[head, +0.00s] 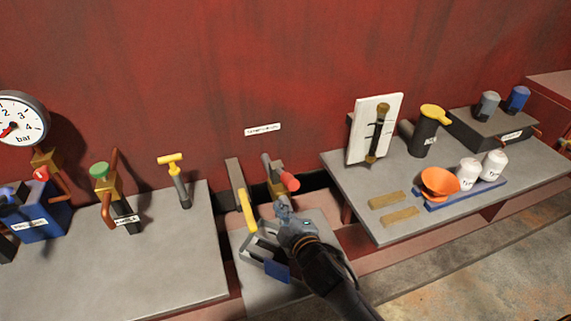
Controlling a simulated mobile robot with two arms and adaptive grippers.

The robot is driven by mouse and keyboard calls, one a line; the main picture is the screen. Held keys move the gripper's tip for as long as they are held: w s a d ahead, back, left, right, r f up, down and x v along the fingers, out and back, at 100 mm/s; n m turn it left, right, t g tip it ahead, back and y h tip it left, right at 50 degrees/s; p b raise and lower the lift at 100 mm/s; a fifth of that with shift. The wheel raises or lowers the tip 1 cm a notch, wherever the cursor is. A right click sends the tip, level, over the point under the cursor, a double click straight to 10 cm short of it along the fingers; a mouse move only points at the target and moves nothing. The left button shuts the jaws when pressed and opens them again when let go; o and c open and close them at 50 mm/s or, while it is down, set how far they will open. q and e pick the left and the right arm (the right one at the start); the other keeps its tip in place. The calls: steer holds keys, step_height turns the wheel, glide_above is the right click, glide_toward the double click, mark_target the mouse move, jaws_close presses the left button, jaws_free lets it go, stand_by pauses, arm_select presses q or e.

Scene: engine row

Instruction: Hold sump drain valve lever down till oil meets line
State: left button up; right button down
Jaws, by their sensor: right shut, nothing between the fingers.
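A valve with a red-ended lever (288,180) stands at the wall in the middle, on a brass-coloured body (275,190). A small label (262,129) is on the wall above it, too small to read. My right gripper (282,208) is shut and empty, just below and in front of the red end; whether it touches the valve I cannot tell. A white board (359,148) on the right bench carries an upright gauge with a brownish tube (382,125); the oil level and line are too small to tell. My left gripper is not in view.
A yellow handle (247,208) stands left of my right gripper. The right bench (357,194) bears an orange funnel (440,183), white bottles (468,171) and a dark can with a yellow top (428,128). The left bench (150,265) is clear in front.

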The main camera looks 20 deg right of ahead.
steer(key=a+r+n+t+y, duration=0.1)
steer(key=a+r+n+y, duration=0.4)
steer(key=r+n, duration=0.25)
steer(key=w+a+r+n+y, duration=0.1)
steer(key=a+r+n+y, duration=0.3)
steer(key=r+n, duration=0.3)
steer(key=a+r+n+t+y, duration=0.1)
steer(key=a+r+n+y, duration=0.45)
steer(key=r, duration=0.35)
steer(key=s+a+r+n+g+y, duration=0.5)
steer(key=n+g, duration=0.4)
steer(key=n, duration=0.5)
steer(key=s+a+f+n+g+h+p, duration=0.1)
steer(key=s+a+f+n+g+h, duration=0.15)
steer(key=n+g, duration=0.45)
steer(key=s+a+f+n+g+h, duration=0.2)
steer(key=s+f+n+h, duration=0.15)
steer(key=n, duration=0.65)
steer(key=w+d+f+n+t+h, duration=0.3)
steer(key=w+d+n+h, duration=0.4)
steer(key=d+h, duration=0.45)
steer(key=w+d+r+n+t+h, duration=0.1)
steer(key=w+d+r+h, duration=0.1)
steer(key=d, duration=0.4)
steer(key=w+d+r+n+h, duration=0.1)
steer(key=w+d+r+h, duration=0.1)
steer(key=d, duration=0.4)
steer(key=shift+w+d+r+t+h+p, duration=0.15)
steer(key=shift+d+r+t+h+p, duration=0.2)
steer(key=shift+h, duration=0.25)
